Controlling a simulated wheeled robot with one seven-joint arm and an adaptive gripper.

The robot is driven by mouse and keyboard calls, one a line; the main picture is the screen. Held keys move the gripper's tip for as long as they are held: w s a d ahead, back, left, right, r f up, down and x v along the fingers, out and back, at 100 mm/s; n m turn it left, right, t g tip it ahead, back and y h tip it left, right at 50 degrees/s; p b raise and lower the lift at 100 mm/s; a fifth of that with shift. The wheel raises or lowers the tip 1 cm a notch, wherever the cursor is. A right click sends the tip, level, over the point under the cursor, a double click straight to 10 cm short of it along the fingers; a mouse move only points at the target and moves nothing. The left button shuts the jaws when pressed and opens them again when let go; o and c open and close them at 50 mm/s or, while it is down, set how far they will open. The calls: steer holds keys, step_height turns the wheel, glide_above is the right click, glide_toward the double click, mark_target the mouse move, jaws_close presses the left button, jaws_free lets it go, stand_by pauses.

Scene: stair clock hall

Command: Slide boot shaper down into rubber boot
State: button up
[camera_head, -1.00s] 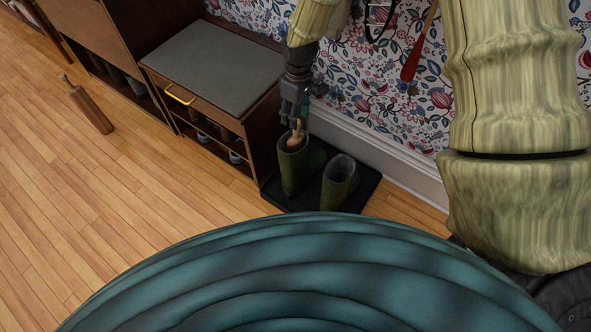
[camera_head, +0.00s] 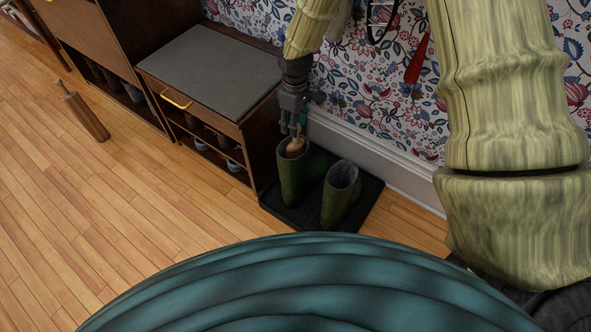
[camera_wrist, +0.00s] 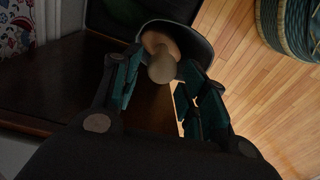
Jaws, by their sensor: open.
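Two green rubber boots stand upright on a black tray (camera_head: 373,199) by the wall. The left rubber boot (camera_head: 291,181) has a wooden boot shaper (camera_head: 295,148) in its opening, with the knob end sticking up above the rim. The right boot (camera_head: 338,200) is open and looks empty. My gripper (camera_head: 294,128) points down just above the left boot. In the wrist view my gripper (camera_wrist: 154,97) is open, with its fingers apart on either side of the boot shaper's knob (camera_wrist: 162,68). The boot's rim shows around the shaper there. The shaper's lower part is hidden inside the boot.
A wooden shoe bench (camera_head: 208,72) with a grey top and yellow handle stands left of the tray. A red shoehorn-like tool (camera_head: 418,58) hangs on the wall. The front floor is clear.

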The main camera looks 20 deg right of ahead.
steer(key=f, duration=0.1)
steer(key=f+b, duration=0.1)
steer(key=f, duration=0.3)
steer(key=shift+s+d+b, duration=0.2)
steer(key=shift+s+b, duration=0.1)
steer(key=shift+b, duration=0.05)
steer(key=shift+r, duration=0.1)
jaws_close()
